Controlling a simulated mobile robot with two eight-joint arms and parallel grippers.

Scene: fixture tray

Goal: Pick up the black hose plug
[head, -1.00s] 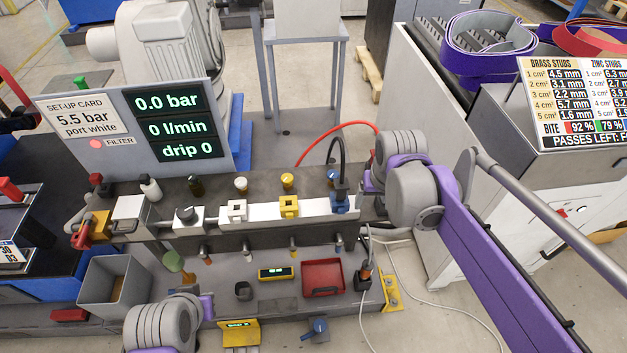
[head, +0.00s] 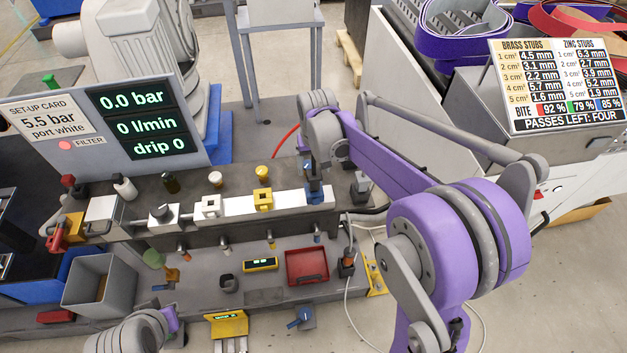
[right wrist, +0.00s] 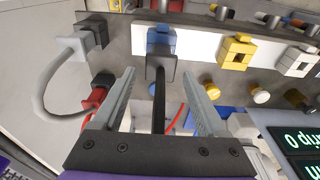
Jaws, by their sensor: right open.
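The black hose plug (right wrist: 161,68) sits at the blue port block (right wrist: 160,40) on the white strip in the right wrist view. Its black hose (right wrist: 159,108) runs back between the fingers of my right gripper (right wrist: 155,76). The right gripper is open, one finger on each side of the hose, with the plug near the tips. I see no grip on it. In the head view the plug (head: 313,167) is partly hidden by my right wrist, above the blue block (head: 314,192).
A yellow block (head: 263,199) and a white block (head: 211,206) stand left of the blue one. A grey connector with a cable (right wrist: 90,32) and a red-and-black part (right wrist: 100,90) are close to the right fingers. A red tray (head: 307,281) lies in front.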

